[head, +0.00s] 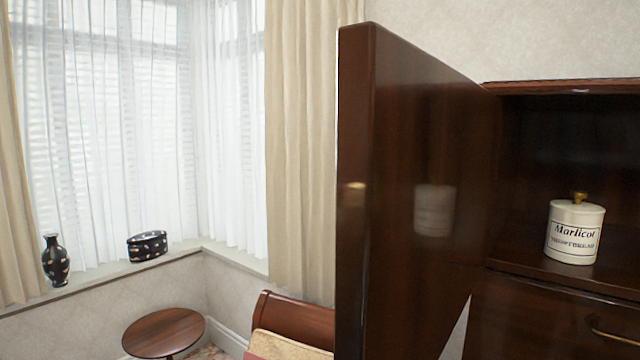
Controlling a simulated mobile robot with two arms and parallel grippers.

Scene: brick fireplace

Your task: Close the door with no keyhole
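A dark, glossy wooden cabinet door (430,170) stands wide open in the head view, swung out toward me. Its narrow edge faces me, with a small brass-coloured fitting (354,186) on it. No keyhole shows on the face I see; its other face is hidden. The door joins the left side of an open cabinet compartment (560,130). Inside, a white lidded jar (575,230) with dark lettering stands on the shelf, and the door's glossy face reflects it. Neither of my grippers is in view.
Below the compartment is a dark wooden front with a brass handle (610,332). To the left are a small round table (163,331) and a chair (290,325) with a cushion. A black vase (55,260) and a black patterned box (147,246) stand on the window sill.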

